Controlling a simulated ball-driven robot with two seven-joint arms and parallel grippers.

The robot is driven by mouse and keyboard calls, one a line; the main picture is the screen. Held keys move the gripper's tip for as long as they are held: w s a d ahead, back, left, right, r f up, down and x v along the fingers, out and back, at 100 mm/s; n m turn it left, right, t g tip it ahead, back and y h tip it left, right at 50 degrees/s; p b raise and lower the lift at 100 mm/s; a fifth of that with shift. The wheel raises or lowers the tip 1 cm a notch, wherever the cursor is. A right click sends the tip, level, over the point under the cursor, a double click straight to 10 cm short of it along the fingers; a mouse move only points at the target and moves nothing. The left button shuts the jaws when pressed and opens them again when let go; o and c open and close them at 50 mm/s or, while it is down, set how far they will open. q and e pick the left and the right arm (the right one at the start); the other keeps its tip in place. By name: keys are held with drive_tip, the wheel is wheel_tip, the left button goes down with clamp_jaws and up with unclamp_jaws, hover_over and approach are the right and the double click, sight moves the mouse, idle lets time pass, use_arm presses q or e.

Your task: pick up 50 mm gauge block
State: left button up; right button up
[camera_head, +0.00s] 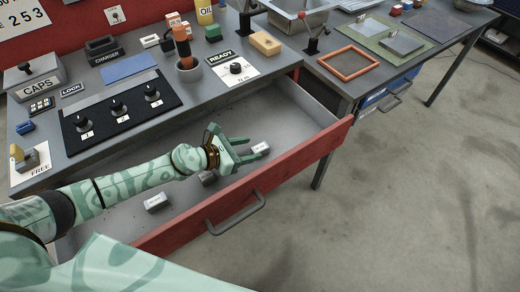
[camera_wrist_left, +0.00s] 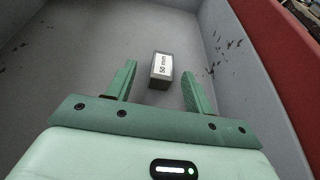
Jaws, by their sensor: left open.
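The 50 mm gauge block (camera_head: 262,148) is a small grey block with a white face, inside the open red-fronted drawer (camera_head: 293,172). In the left wrist view the block (camera_wrist_left: 161,71) reads "50 mm" and lies on the drawer floor. My left gripper (camera_head: 255,147) reaches into the drawer with its green fingers apart. In the left wrist view the block appears between the left fingertips (camera_wrist_left: 159,70), with a visible gap on each side. Whether the fingertips are level with it in height I cannot tell. My right gripper is not in view.
Another labelled block (camera_head: 156,202) lies nearer in the drawer, and a grey block (camera_head: 207,178) is partly hidden under my left wrist. The drawer walls surround the gripper. The bench top above holds a black knob panel (camera_head: 118,112) and an orange-handled tool in a cup (camera_head: 187,72).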

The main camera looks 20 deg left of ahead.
sight(259, 148)
use_arm(q)
drive_tip(key=x, duration=0.4)
drive_tip(key=shift+d+f+b, duration=0.2)
drive_tip(key=shift+b, duration=0.1)
drive_tip(key=shift+s, duration=0.1)
drive_tip(key=shift+r, duration=0.1)
clamp_jaws()
drive_tip(key=shift+r, duration=0.1)
